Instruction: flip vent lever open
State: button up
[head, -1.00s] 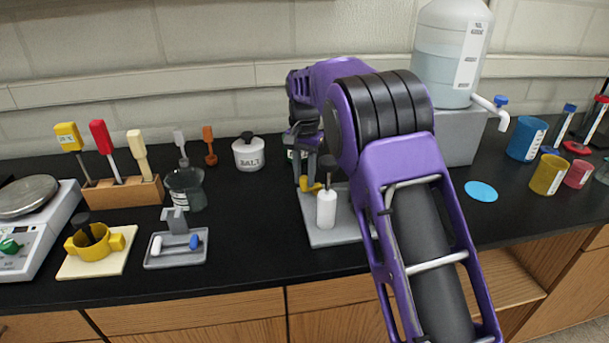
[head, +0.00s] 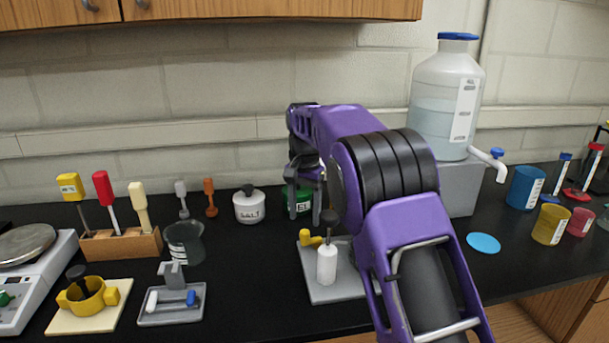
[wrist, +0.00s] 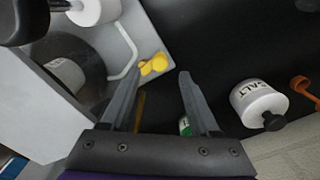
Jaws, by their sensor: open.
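A small yellow lever-like piece (head: 311,238) sits on the back left of a grey plate (head: 334,290); I take it for the vent lever. My gripper (head: 305,214) is open and empty, fingers down, above and behind the lever in the head view. It also shows in the wrist view (wrist: 159,76), with no visible contact. A white cylinder (head: 326,264) and a dark knob (head: 329,216) stand beside the lever. My arm hides the plate's right part.
A green jar (head: 304,200) stands behind my fingers, with a white salt jar (head: 249,207) to its left. A grey tray (head: 172,305) with a blue-ended piece lies at left. A large water jug (head: 446,95) stands at right. Black bench between plate and tray is clear.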

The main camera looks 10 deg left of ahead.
aim_at(304, 231)
notch_tip(304, 231, up, 12)
jog(key=shift+r, duration=0.2)
dwell(0.4)
